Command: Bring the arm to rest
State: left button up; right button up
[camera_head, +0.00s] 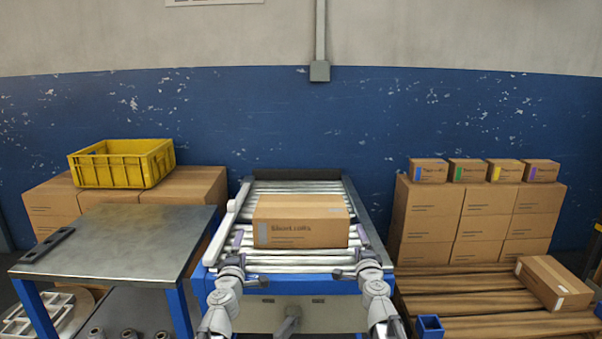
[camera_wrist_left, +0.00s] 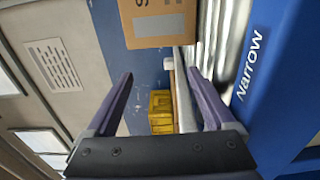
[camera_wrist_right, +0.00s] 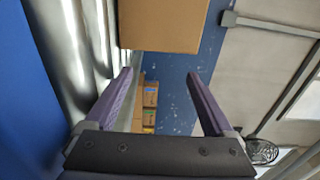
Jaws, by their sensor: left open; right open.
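My left gripper (camera_head: 237,248) is at the front left of the roller conveyor (camera_head: 290,268), pointing away toward the wall. In the left wrist view its two purple fingers (camera_wrist_left: 160,102) are wide apart with nothing between them. My right gripper (camera_head: 361,245) is at the front right of the conveyor. In the right wrist view its fingers (camera_wrist_right: 160,100) are also apart and empty. A cardboard box (camera_head: 300,222) rests on the rollers between and beyond the two grippers. It also shows in the left wrist view (camera_wrist_left: 155,22) and the right wrist view (camera_wrist_right: 165,25).
A steel-topped table (camera_head: 125,245) stands left, a black bar (camera_head: 46,245) on it. A yellow crate (camera_head: 122,165) sits on cartons behind. Stacked cartons (camera_head: 480,222) with several small boxes on top stand right. A flat carton (camera_head: 553,284) lies on a brown slatted surface (camera_head: 470,303).

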jog(key=w, duration=0.5)
jog(key=shift+w, duration=0.25)
pick_arm(q)
jog(key=w, duration=0.8)
jog(key=shift+w+f, duration=0.1)
jog(key=shift+w, duration=0.15)
pick_arm(e)
jog(key=shift+s, duration=0.1)
pick_arm(q)
jog(key=shift+s+d, duration=0.2)
jog(key=shift+d, duration=0.5)
pick_arm(e)
jog(key=shift+a, duration=0.75)
